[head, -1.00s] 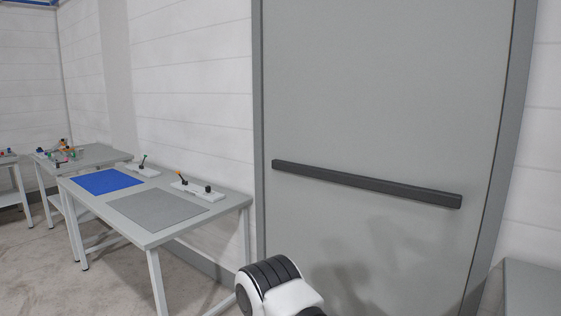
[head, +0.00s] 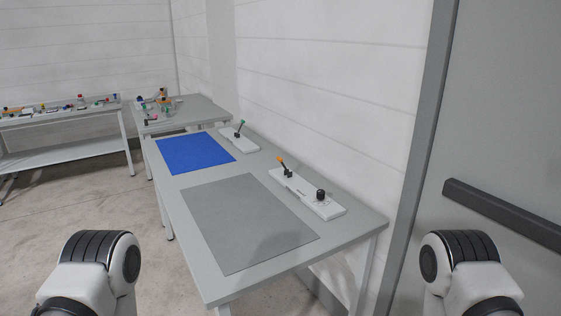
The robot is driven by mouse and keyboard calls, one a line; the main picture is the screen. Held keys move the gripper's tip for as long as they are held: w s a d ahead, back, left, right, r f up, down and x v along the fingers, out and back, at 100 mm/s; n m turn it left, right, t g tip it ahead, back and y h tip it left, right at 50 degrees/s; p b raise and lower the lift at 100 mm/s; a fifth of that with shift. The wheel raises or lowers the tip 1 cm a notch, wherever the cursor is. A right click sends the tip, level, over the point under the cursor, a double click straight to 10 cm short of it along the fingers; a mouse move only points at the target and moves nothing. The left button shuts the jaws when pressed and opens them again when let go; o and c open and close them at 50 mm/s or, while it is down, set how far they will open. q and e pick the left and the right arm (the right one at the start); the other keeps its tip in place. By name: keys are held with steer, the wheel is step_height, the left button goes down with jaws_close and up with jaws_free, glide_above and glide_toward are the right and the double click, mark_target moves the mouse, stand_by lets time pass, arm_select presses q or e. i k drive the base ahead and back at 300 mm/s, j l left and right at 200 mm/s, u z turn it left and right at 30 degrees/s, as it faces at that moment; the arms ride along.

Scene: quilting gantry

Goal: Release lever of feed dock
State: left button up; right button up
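Two white control bases stand along the wall side of the near table. The nearer base (head: 330,210) carries an orange-tipped lever (head: 281,162) and a black knob (head: 320,194). The farther base (head: 247,146) carries a green-tipped lever (head: 240,127) with a black foot. Both levers stand tilted. I cannot read any label telling which is the feed dock. Parts of my two arms show at the lower left and lower right, apart from the table. Neither gripper's fingers are in view.
The near table (head: 223,291) holds a blue mat (head: 194,152) and a grey mat (head: 247,222). Another table (head: 190,106) with small coloured parts stands behind it, and a shelved bench (head: 68,157) is at the left. A grey door with a dark bar (head: 505,215) is at the right. Floor (head: 85,205) is clear at left.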

mark_target(278, 158)
steer(key=i+j+u, duration=0.15)
steer(key=i+j, duration=0.2)
steer(key=j, duration=0.15)
steer(key=i+j+u, duration=0.15)
steer(key=i+j, duration=0.2)
steer(key=j, duration=0.15)
